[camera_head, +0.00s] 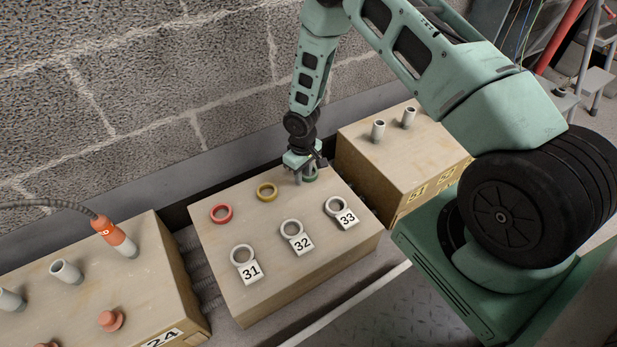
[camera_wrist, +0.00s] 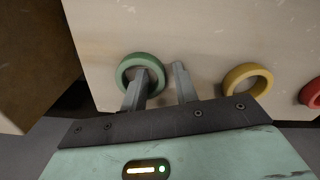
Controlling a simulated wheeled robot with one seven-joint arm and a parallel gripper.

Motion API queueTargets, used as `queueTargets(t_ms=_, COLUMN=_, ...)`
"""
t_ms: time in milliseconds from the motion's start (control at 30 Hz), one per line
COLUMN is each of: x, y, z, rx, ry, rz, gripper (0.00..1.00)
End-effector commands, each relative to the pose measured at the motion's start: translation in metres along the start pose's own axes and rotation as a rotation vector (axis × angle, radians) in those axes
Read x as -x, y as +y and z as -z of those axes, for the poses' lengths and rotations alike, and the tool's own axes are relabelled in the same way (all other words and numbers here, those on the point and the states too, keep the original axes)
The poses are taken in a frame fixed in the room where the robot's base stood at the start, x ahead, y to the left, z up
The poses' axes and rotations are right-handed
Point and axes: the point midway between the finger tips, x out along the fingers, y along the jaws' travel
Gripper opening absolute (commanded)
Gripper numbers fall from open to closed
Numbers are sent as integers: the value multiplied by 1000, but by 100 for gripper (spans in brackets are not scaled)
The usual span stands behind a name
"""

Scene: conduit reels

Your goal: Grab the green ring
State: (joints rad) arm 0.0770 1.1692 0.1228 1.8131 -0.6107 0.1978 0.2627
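The green ring (camera_head: 312,177) is at the back right of the middle box's top, partly hidden by my gripper (camera_head: 302,177) in the head view. In the wrist view the green ring (camera_wrist: 139,57) is near the middle. My gripper (camera_wrist: 160,70) is open over it. Its left finger overlaps the ring's opening and its right finger is outside the ring's right side, so the right part of the rim lies between them. I cannot tell how deep the fingertips reach.
A yellow ring (camera_head: 267,191) and a red ring (camera_head: 221,213) are in the same row to the left. Grey rings with tags 31 (camera_head: 243,255), 32 (camera_head: 291,229) and 33 (camera_head: 336,206) are in front. A box (camera_head: 375,157) with upright pegs stands at right; a concrete wall (camera_head: 130,90) is behind.

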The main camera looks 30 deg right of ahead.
Motion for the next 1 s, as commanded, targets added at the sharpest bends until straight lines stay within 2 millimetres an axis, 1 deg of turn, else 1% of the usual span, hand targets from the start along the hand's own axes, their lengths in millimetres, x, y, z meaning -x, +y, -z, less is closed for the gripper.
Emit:
queueTargets(t_ms=133, x=2, y=0, z=0, rx=0, ry=1, rz=0, gripper=29)
queueTargets(t_ms=167, x=2, y=0, z=0, rx=0, ry=1, rz=0, gripper=27)
queueTargets(t_ms=200, x=2, y=0, z=0, rx=0, ry=1, rz=0, gripper=15)
queueTargets(t_ms=267, x=2, y=0, z=0, rx=0, ry=1, rz=0, gripper=0)
queueTargets(t_ms=567, x=2, y=0, z=0, rx=0, ry=1, rz=0, gripper=0)
queueTargets(t_ms=667, x=6, y=0, z=0, rx=0, ry=1, rz=0, gripper=0)
queueTargets(t_ms=767, x=20, y=0, z=1, rx=1, ry=2, rz=-1, gripper=0)
queueTargets(t_ms=1000, x=70, y=1, z=1, rx=1, ry=3, rz=-1, gripper=0)
